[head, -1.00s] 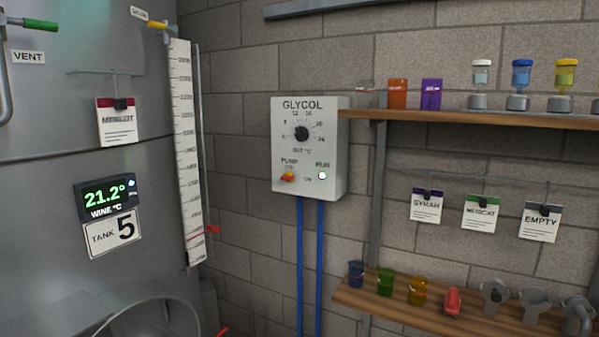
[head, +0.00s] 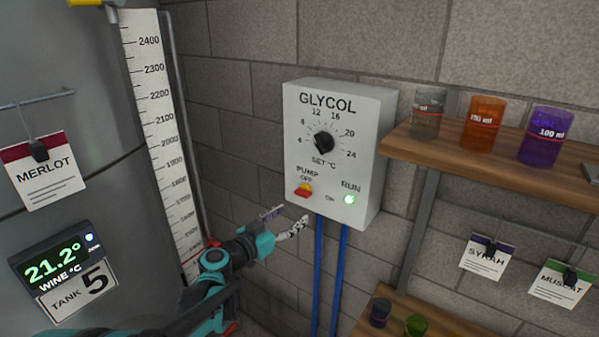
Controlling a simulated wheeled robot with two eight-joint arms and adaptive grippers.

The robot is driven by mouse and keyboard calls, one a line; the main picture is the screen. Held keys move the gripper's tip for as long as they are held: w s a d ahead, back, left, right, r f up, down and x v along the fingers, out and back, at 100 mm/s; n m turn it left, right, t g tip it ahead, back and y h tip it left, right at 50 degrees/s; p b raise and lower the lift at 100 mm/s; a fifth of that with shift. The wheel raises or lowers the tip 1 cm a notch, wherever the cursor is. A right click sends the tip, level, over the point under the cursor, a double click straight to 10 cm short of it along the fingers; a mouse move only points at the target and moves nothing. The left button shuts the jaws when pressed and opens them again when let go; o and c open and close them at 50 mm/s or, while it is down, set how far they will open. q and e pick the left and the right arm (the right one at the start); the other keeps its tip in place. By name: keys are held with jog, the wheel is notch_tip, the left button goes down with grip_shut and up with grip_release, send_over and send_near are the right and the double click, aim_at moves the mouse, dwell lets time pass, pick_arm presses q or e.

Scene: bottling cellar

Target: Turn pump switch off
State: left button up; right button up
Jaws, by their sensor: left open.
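The white GLYCOL control box (head: 337,110) hangs on the block wall. The lever points left and slightly down, towards neither label clearly. The green RUN lamp (head: 349,199) is lit. My left gripper (head: 288,221) is open and empty, below and a little left of the switch, apart from it in the picture. My right gripper is not in view.
A black SET °C dial (head: 324,143) sits above the switch. Blue pipes (head: 319,270) run down from the box. A wooden shelf (head: 480,160) with coloured beakers is close on the right. The steel tank (head: 110,120) with its level scale (head: 165,130) stands on the left.

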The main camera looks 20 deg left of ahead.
aim_at(300, 194)
pick_arm(q)
jog(key=shift+t, duration=0.5)
jog(key=w, duration=0.3)
jog(key=w+r, duration=0.1)
jog(key=w, duration=0.4)
jog(key=shift+w+d+r, duration=0.3)
jog(key=shift+w+r, duration=0.05)
jog(key=shift+w, duration=0.05)
jog(key=c, duration=1.2)
